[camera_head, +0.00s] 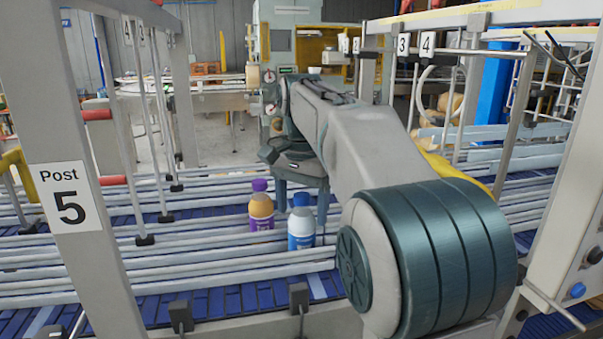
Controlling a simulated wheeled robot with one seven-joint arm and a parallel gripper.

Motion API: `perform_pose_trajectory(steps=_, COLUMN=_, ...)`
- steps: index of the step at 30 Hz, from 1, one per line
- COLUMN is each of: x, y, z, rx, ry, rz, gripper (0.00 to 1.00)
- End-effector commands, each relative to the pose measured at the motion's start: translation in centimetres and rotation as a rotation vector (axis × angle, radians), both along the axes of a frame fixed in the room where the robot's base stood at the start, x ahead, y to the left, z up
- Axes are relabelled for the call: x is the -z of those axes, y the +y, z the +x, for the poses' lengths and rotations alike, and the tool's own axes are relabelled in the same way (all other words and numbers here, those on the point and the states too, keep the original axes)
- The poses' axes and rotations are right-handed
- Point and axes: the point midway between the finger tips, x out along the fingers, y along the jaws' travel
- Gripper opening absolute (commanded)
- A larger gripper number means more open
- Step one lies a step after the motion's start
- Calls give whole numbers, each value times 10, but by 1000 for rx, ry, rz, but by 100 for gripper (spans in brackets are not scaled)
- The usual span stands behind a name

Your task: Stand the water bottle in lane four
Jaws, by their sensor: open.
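The water bottle (301,230), white and blue with a blue cap, stands upright between the rails. My gripper (302,207) is open and points down at it. One finger shows on each side of the bottle's cap in the picture. I cannot tell whether the fingers are level with the bottle in depth or touch it.
A bottle with a purple cap and orange top (261,209) stands close to the left of the water bottle. Long grey rails (180,262) run across over a blue conveyor belt (230,300). A post marked Post 5 (67,197) stands at the left front. Thin rods hang down behind it.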

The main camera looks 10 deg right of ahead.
Motion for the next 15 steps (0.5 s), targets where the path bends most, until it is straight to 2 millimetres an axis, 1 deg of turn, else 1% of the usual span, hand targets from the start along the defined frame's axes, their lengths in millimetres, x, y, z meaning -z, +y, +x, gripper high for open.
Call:
perform_pose_trajectory(steps=3, x=-23, y=0, z=1, rx=0, ry=-4, rz=0, gripper=71)
perform_pose_trajectory(steps=9, x=-60, y=0, z=1, rx=0, ry=-4, rz=0, gripper=71)
perform_pose_trajectory(steps=15, x=-87, y=0, z=1, rx=0, ry=-1, rz=0, gripper=71)
